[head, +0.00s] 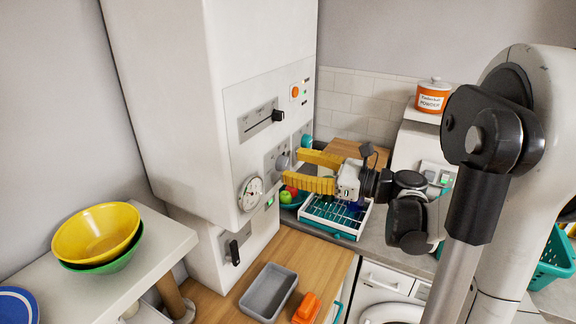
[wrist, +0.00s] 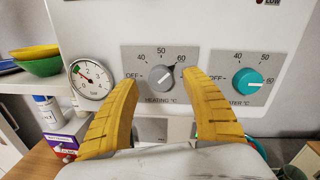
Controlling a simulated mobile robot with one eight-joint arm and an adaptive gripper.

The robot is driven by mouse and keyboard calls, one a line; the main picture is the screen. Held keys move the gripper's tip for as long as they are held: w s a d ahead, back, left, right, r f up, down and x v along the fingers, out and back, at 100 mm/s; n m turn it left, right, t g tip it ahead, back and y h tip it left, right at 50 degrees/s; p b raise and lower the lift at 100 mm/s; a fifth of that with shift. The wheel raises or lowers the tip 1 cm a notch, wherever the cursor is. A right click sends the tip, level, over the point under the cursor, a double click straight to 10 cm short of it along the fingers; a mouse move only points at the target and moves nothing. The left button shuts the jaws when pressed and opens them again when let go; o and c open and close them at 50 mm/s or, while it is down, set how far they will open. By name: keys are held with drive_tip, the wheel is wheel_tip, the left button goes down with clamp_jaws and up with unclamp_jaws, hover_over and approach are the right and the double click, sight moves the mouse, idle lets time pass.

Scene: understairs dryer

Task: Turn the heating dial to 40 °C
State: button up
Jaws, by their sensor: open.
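In the head view the dial (head: 283,161) is on the front of the white boiler, partly hidden by my gripper. My gripper (head: 294,169) has two yellow fingers and is open. In the wrist view its fingers (wrist: 160,88) stand left and right of the dial, with visible gaps to the knob. I cannot tell how deep the fingertips reach.
A teal water dial (wrist: 247,82) is right of the heating plate, near my right finger. A round pressure gauge (wrist: 90,78) is to the left. Above is a black slider (head: 277,115). A grey tray (head: 268,292) and dish rack (head: 336,212) sit below on the worktop.

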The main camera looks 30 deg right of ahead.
drive_tip(key=shift+x, duration=0.95)
drive_tip(key=c, duration=1.2)
